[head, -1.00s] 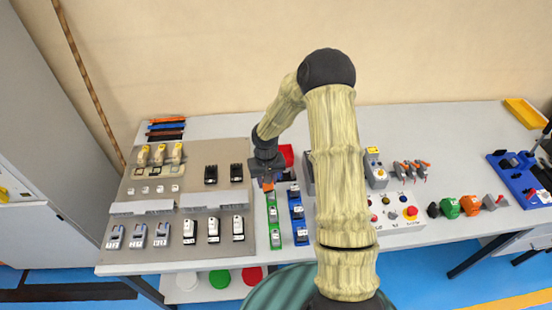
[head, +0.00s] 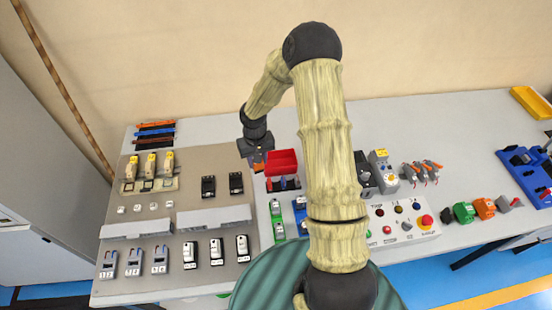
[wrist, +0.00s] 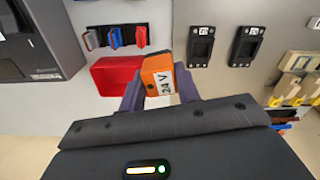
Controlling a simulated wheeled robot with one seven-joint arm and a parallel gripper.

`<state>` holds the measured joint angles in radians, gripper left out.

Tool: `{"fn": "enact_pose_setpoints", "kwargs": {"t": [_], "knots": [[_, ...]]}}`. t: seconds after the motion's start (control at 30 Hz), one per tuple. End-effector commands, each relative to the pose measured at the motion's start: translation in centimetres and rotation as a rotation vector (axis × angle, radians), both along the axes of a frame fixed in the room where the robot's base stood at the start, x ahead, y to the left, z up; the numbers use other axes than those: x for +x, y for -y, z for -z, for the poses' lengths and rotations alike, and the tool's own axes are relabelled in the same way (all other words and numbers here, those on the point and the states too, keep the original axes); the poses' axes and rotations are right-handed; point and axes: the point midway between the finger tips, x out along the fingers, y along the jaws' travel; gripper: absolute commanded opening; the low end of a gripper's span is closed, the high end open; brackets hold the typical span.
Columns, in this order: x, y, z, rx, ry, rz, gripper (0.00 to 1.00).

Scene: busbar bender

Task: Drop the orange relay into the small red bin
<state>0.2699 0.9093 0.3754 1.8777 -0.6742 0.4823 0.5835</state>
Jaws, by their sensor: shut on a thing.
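The orange relay (wrist: 158,76), with a white "24V" label, is held between the fingers of my gripper (wrist: 160,88) in the wrist view. In the head view my gripper (head: 257,162) is just left of the small red bin (head: 282,162), and a bit of orange shows at its tip. The red bin also shows in the wrist view (wrist: 113,75), directly left of the relay; the relay overlaps its edge in the picture. Most of the relay is hidden by the gripper in the head view. I cannot tell its exact height above the table.
A black rack (wrist: 117,38) with grey, blue and red pieces stands beside the bin. Two black holders (head: 208,186) sit on the brown mat (head: 185,263) at left. Green modules (head: 277,215) and a grey button box (head: 405,222) are nearer. Bare table lies behind the bin.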

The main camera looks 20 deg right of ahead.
Motion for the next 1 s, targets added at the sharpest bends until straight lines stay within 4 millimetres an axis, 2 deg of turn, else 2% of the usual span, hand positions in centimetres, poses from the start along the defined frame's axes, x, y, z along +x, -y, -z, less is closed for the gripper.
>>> {"fn": "enact_pose_setpoints", "kwargs": {"t": [0.47, 0.67, 1.0], "knots": [[0.2, 0.1, -0.2, 0.000, 0.000, -0.042, 0.05], [0.9, 1.2, -0.7, 0.000, 0.002, -0.246, 0.05], [2.4, 3.8, -1.5, -0.001, 0.001, -0.763, 0.05]]}}
